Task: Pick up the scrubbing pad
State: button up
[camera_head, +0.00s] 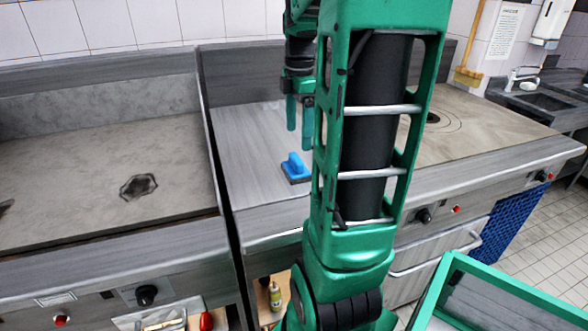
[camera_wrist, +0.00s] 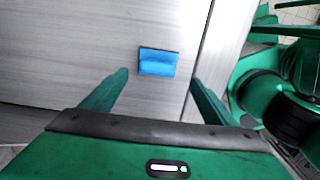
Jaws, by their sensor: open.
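The scrubbing pad (camera_head: 295,168) is blue on top with a dark underside. It lies on the bare metal worktop left of my arm in the head view. In the wrist view the scrubbing pad (camera_wrist: 158,63) lies ahead of my fingertips, roughly midway between them. My gripper (camera_head: 299,124) hangs above the worktop, with its green fingers pointing down, apart from the pad. In the wrist view my gripper (camera_wrist: 158,75) is open, its fingers spread wide with nothing between them.
The metal worktop (camera_head: 245,150) around the pad is clear. A griddle (camera_head: 80,170) with a dark patch stands to the left, beyond a narrow gap. A hotplate (camera_head: 470,125) is to the right. A bottle (camera_head: 275,297) stands on a shelf below.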

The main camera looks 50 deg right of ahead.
aim_at(297, 157)
jog(key=f, duration=0.9)
jog(key=shift+w+f, duration=0.2)
jog(key=shift+w, duration=0.05)
jog(key=c, duration=0.9)
